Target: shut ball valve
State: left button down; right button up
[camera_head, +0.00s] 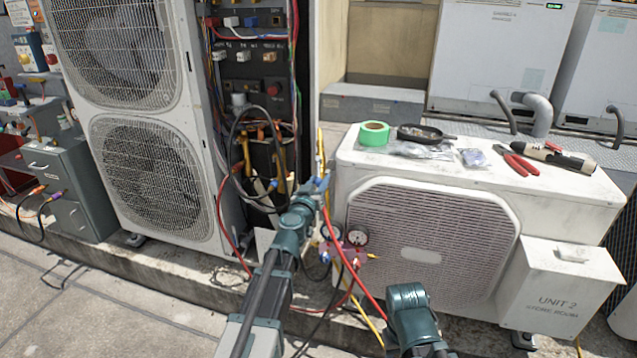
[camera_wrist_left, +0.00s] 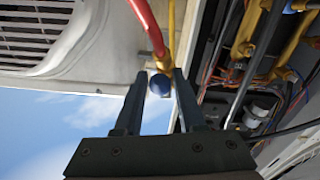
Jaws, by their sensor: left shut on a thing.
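My left gripper (camera_head: 318,186) is in front of the gap between the tall condenser and the low white unit, near the top of a yellow line. In the left wrist view its two dark fingers (camera_wrist_left: 158,88) are shut on a small blue valve part (camera_wrist_left: 160,85) at the junction of a red hose and a yellow line. The fingers hide part of it, and I cannot tell how far it is turned. In the head view the gripper mostly covers the valve. A teal link of my right arm shows at the bottom; its gripper is out of view.
A gauge manifold (camera_head: 346,246) with red and yellow hoses hangs below the left gripper. The tall condenser (camera_head: 140,120) has an open wiring bay (camera_head: 250,90). Green tape (camera_head: 374,134), red pliers (camera_head: 515,160) and a torch-like tool (camera_head: 553,155) lie on the low unit (camera_head: 430,170).

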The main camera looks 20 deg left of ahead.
dwell(0.9)
pick_arm(q)
jog(key=shift+a+m, duration=0.25)
jog(key=shift+m, duration=0.05)
jog(key=shift+a+m+h, duration=0.2)
jog(key=shift+m+h, duration=0.5)
jog(key=c, duration=0.5)
grip_release()
jog(key=shift+s, duration=0.1)
